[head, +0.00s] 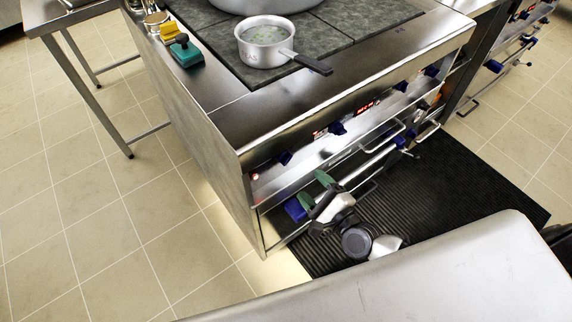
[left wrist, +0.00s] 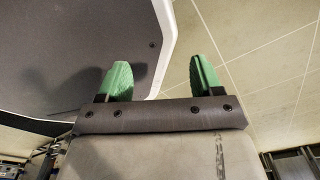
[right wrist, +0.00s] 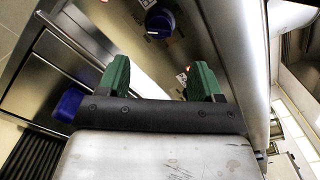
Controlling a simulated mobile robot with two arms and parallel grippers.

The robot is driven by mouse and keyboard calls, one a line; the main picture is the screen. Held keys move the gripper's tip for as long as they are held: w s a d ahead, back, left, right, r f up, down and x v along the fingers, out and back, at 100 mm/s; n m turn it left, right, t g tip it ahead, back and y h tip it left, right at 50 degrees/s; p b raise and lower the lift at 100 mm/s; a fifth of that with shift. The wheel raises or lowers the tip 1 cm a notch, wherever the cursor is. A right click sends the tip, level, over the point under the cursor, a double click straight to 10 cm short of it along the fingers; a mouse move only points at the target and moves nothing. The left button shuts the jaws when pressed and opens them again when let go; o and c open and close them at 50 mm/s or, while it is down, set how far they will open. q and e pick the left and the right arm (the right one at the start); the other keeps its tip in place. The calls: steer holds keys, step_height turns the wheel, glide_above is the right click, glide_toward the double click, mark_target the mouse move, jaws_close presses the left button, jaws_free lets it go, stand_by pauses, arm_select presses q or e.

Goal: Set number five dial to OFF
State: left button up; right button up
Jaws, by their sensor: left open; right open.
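Several blue dials sit along the stove's front panel, among them a left one (head: 285,158), a middle one (head: 337,127) and a right one (head: 402,86). Their numbers are too small to read, so I cannot tell which is number five. My right gripper (head: 314,190) is open and empty, below the left dials and in front of the stove. In the right wrist view, a blue dial (right wrist: 160,22) lies beyond its green fingertips (right wrist: 158,75), apart from them. My left gripper (left wrist: 159,78) is open and empty in the left wrist view and out of the head view.
A blue bracket (head: 295,210) on the oven handle is close to my right gripper. Silver rails run along the stove front above a black mat (head: 430,185). A small pot (head: 265,46) and a green-topped block (head: 186,52) stand on the stove top. A steel table stands left.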

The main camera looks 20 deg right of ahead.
mark_target(289, 161)
steer(key=x, duration=0.4)
steer(key=shift+w+a+r, duration=0.1)
steer(key=shift+w+a, duration=0.05)
steer(key=shift+w, duration=0.15)
steer(key=x, duration=0.5)
steer(key=shift+w+a, duration=0.15)
steer(key=shift+w, duration=0.35)
arm_select(q)
steer(key=shift+w+a+r, duration=0.15)
steer(key=shift+w+r, duration=0.05)
steer(key=shift+w, duration=0.4)
arm_select(e)
steer(key=c, duration=0.9)
arm_select(q)
steer(key=shift+w, duration=0.1)
arm_select(e)
steer(key=shift+o, duration=0.2)
